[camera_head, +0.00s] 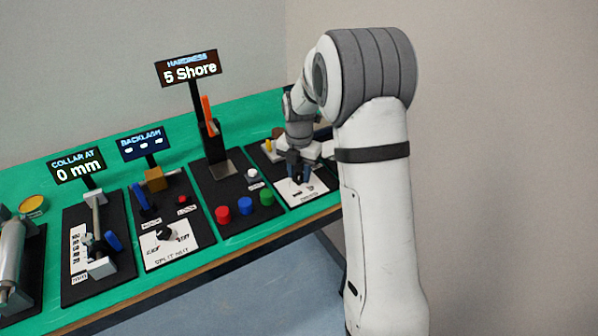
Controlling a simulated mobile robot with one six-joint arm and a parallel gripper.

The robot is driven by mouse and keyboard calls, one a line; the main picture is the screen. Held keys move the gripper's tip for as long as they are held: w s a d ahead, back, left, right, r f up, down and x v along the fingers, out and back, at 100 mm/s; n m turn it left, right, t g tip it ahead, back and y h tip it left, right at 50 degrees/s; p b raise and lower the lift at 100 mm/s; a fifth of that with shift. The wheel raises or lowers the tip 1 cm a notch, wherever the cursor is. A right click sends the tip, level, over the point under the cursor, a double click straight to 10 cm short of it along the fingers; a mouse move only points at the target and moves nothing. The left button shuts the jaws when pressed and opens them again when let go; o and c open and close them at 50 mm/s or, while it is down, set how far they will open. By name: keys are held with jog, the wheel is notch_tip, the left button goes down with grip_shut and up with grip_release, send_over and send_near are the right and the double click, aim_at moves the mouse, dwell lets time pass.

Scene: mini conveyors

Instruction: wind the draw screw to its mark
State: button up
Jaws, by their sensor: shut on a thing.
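My gripper (299,176) points down over the white card (307,191) of the rightmost black station on the green bench. It is shut on a small part there, apparently the draw screw's knob, which the fingers hide almost wholly. The card carries small dark print that is too small to read, and I cannot make out the screw's mark. My wrist covers the back of this station, where a small yellow piece (268,145) shows at its left edge.
Left of it is a hardness station with a "5 Shore" display (190,69), an orange-handled lever (208,116) and red (223,214), blue (245,205) and green (267,198) knobs. Farther left stand the backlash display (144,143) and the "0 mm" collar display (77,166). The floor in front is clear.

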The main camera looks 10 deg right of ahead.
aim_at(299, 176)
jog(key=shift+r+n, duration=0.1)
jog(key=shift+n, duration=0.7)
jog(key=o, duration=1)
jog(key=shift+c, duration=0.2)
notch_tip(299, 176, up, 8)
jog(key=shift+f, duration=0.2)
